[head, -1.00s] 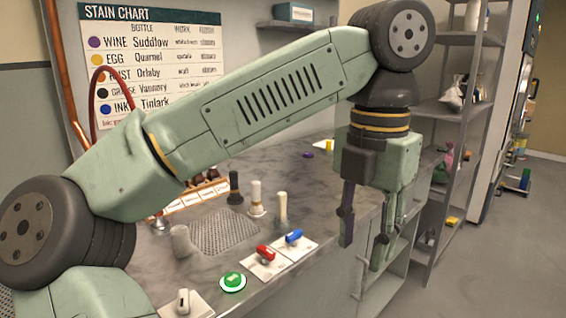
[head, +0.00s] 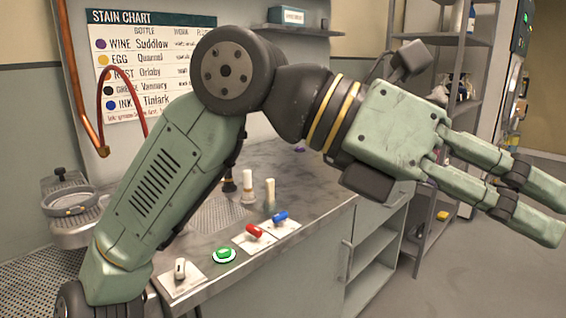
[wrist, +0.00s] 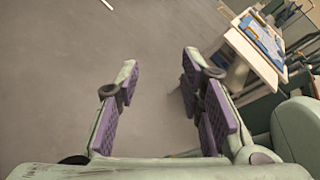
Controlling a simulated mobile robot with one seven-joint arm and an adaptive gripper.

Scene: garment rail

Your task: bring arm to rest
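My gripper (head: 535,205) is raised at the right in the head view, in front of the shelving and beyond the counter's right end. Its two fingers point to the right and slightly down, clear of everything. In the wrist view my gripper (wrist: 160,95) shows two fingers with purple pads, set apart, with only bare floor between them. It is open and empty. My arm folds up across the middle of the head view and hides part of the counter and the stain chart (head: 150,60).
The grey counter (head: 300,175) holds a red switch (head: 254,231), a blue switch (head: 280,217), a green button (head: 223,254) and several bottles. A metal shelf rack (head: 440,40) stands behind my gripper. The wrist view shows open floor (wrist: 60,60) and a table (wrist: 255,55) at upper right.

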